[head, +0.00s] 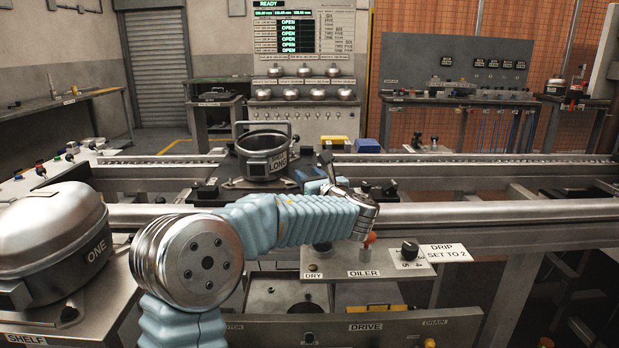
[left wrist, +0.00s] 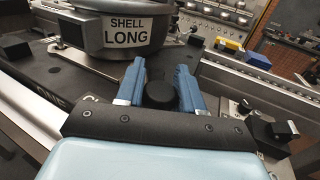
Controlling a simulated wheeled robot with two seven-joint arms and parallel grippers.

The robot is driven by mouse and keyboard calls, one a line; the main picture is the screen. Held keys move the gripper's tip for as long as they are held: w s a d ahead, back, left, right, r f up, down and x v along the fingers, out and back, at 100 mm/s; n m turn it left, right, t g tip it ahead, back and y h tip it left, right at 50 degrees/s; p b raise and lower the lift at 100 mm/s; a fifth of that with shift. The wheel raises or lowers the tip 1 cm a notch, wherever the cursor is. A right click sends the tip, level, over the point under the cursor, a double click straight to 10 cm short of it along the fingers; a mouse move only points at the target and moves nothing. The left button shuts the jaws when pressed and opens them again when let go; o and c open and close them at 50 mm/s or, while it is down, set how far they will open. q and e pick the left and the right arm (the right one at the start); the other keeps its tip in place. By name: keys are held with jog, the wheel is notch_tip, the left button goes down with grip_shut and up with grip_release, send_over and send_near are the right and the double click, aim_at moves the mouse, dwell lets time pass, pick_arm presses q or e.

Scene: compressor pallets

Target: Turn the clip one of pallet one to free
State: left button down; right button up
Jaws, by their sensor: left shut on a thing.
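Pallet one (left wrist: 55,78) is a dark plate marked ONE. It carries a round metal shell (head: 263,155) labelled SHELL LONG, which also shows in the left wrist view (left wrist: 124,32). A black round-topped clip (left wrist: 160,95) stands at the pallet's near edge, beside a partly covered label starting "CL". My left gripper (left wrist: 161,68) has its two blue fingers on either side of this clip and is shut on it. In the head view my left gripper (head: 324,180) is at the pallet's right side, and my forearm hides the near part of the pallet. My right gripper is not in view.
A metal rail (head: 450,212) runs across in front of the pallet. An oiler panel (head: 365,262) with a black knob (head: 409,250) lies nearer. A metal dome marked ONE (head: 55,240) sits on the left shelf. Yellow and blue blocks (head: 367,145) lie beyond the pallet.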

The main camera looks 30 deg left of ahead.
pick_arm(q)
jog(key=m+t+h+b, duration=0.2)
jog(key=b, duration=0.1)
jog(key=m+t+h+b, duration=0.1)
jog(key=t+h, duration=0.1)
jog(key=shift+w+d+f+m+b, duration=0.1)
jog(key=shift+f+m+b, duration=0.2)
jog(key=shift+m+b, duration=0.1)
jog(key=shift+w+d+r+m+t+h+b, duration=0.15)
jog(key=shift+m+t+h+b, duration=0.3)
jog(key=shift+h, duration=0.35)
jog(key=shift+r, duration=0.15)
jog(key=c, duration=0.8)
grip_release()
jog(key=b+v, duration=0.1)
jog(key=v, duration=1.3)
